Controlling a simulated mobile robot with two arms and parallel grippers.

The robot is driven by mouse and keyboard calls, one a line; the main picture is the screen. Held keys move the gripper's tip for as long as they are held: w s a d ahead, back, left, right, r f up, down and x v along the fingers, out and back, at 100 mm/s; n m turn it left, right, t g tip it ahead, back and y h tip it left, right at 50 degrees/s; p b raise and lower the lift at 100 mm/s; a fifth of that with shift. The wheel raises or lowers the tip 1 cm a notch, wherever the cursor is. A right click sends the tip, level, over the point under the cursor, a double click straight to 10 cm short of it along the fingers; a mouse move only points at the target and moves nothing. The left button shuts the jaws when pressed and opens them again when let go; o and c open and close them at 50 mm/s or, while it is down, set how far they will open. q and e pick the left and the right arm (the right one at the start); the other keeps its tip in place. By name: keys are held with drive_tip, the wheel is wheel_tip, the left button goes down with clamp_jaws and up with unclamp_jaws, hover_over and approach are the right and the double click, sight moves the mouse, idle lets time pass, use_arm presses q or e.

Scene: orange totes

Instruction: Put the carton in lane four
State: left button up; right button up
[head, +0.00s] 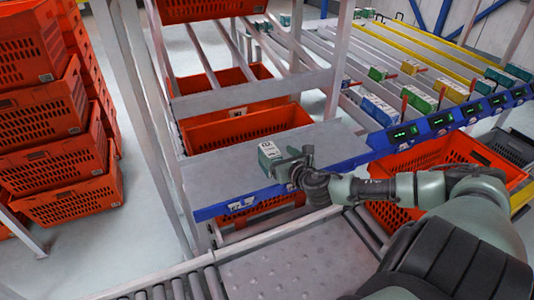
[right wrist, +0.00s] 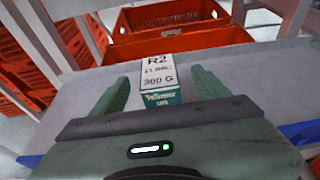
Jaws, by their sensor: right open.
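A small white and teal carton (head: 270,157) stands on the grey shelf (head: 225,180) with the blue front edge. In the right wrist view the carton (right wrist: 160,82) has a white label reading "R2" and "300 G". My right gripper (head: 289,168) is open at the carton. In the right wrist view its two green fingers stand on either side of the carton, with gaps visible. The lanes (head: 385,65) slope away at upper right, holding several coloured cartons. Which one is lane four cannot be told. My left gripper is not in view.
A blue rail with several green-lit displays (head: 406,132) fronts the lanes. An orange tote (head: 440,158) sits below it, partly behind my right arm. More orange totes (head: 243,130) are behind the shelf and stacked at left (head: 60,160). Grey rack posts (head: 340,55) stand near the shelf.

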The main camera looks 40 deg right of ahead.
sight(270, 150)
drive_tip(key=shift+x, duration=0.75)
drive_tip(key=x, duration=0.3)
drive_tip(key=shift+w+f, duration=0.2)
drive_tip(key=shift+w, duration=0.2)
drive_tip(key=shift+w+f, duration=0.15)
drive_tip(key=shift+w, duration=0.15)
drive_tip(key=c, duration=1.5)
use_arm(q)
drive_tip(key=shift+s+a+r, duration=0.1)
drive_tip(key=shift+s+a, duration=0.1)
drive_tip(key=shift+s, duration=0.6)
use_arm(e)
clamp_jaws()
drive_tip(key=shift+r, duration=0.2)
use_arm(q)
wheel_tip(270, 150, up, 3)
drive_tip(key=p, duration=0.3)
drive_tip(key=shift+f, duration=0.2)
use_arm(e)
wheel_tip(270, 150, up, 20)
